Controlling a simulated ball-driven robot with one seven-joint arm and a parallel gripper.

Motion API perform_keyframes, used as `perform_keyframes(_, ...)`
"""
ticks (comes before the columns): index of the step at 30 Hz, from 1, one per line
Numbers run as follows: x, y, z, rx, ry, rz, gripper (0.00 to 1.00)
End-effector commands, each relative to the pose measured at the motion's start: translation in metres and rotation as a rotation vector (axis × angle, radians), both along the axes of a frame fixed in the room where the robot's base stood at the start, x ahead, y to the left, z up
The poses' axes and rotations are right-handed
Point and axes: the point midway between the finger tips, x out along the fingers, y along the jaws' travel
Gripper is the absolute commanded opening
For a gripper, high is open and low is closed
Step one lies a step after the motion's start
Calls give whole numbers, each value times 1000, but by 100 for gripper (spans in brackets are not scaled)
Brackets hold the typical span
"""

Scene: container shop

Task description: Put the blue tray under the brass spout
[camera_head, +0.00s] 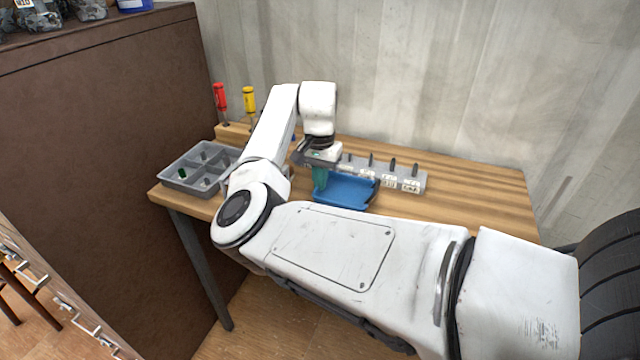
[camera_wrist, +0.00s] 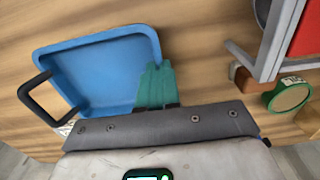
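The blue tray (camera_head: 345,190) lies at or just above the wooden table top, under my gripper. In the wrist view the blue tray (camera_wrist: 95,68) has a black loop handle on its left side. My gripper (camera_head: 320,180) points down at the tray's left end in the head view. In the wrist view its green fingers (camera_wrist: 155,85) are close together over the tray's right rim and look shut on it. I cannot tell whether the tray is lifted. I cannot make out the brass spout; my arm hides part of the table.
A grey compartment box (camera_head: 170,181) stands at the table's left. Red (camera_head: 221,97) and yellow (camera_head: 249,99) handled tools stand behind it. A grey labelled rack (camera_head: 420,183) with dark pegs is behind the tray. The table's right side is clear. A brown cabinet (camera_head: 100,130) is at left.

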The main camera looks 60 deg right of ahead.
Motion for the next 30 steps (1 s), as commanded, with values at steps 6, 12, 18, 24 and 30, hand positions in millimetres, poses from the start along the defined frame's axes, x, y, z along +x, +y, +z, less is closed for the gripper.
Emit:
perform_keyframes(6,0,1,-18,0,1,2,0)
perform_keyframes(12,0,1,-18,0,1,1,0)
perform_keyframes(18,0,1,-21,0,1,1,7)
perform_keyframes(24,0,1,-21,0,1,1,26)
perform_keyframes(30,0,1,-21,0,1,1,28)
